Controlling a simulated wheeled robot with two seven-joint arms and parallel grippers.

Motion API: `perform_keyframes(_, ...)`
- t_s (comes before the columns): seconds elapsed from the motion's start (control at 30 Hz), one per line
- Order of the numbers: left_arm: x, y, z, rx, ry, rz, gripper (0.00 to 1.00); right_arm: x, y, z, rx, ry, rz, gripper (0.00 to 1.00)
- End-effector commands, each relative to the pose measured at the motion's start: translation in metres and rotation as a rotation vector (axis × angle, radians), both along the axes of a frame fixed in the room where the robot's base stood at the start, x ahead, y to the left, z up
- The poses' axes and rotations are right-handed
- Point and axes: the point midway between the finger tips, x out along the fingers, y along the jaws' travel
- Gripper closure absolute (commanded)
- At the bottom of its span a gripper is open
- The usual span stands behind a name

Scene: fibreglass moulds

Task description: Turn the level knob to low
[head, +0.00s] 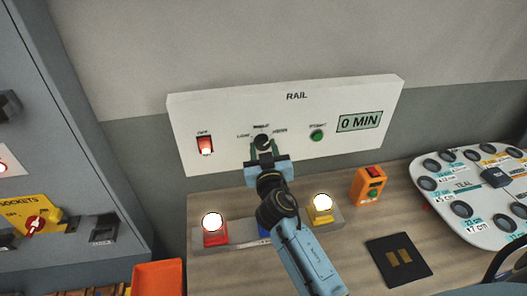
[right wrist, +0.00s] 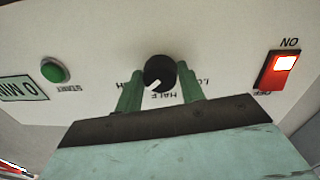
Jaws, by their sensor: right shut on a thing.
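The level knob (head: 262,139) is a round black knob on the white RAIL panel (head: 222,112), with labels for low, half and high around it. In the right wrist view, which is upside down, the knob (right wrist: 159,70) has a white pointer mark directed between half and high, closer to half. My right gripper (head: 264,150) is at the panel with its green fingers on either side of the knob, shut on it. The fingers hide parts of the labels. My left gripper is not in view.
On the panel are a lit red switch (head: 205,146), a green start button (head: 317,135) and a 0 MIN display (head: 360,121). Below, a red lamp (head: 215,237) and yellow lamp (head: 321,213) flank my arm.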

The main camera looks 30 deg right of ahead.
Motion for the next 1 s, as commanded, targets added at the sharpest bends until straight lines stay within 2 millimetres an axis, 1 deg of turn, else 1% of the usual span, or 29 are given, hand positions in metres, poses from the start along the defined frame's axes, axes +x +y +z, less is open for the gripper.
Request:
perform_keyframes(0.1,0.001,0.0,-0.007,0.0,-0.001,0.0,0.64,0.0,-0.001,-0.002,-0.097,0.025,-0.002,0.84)
perform_keyframes(0.4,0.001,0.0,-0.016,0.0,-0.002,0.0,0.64,-0.001,-0.002,-0.002,-0.373,0.098,-0.001,0.84)
perform_keyframes(0.7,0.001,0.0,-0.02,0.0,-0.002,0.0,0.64,-0.001,-0.003,-0.001,-0.652,0.17,-0.001,0.84)
perform_keyframes(1.0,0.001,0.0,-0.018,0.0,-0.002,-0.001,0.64,-0.001,-0.004,0.0,-0.928,0.241,0.0,0.84)
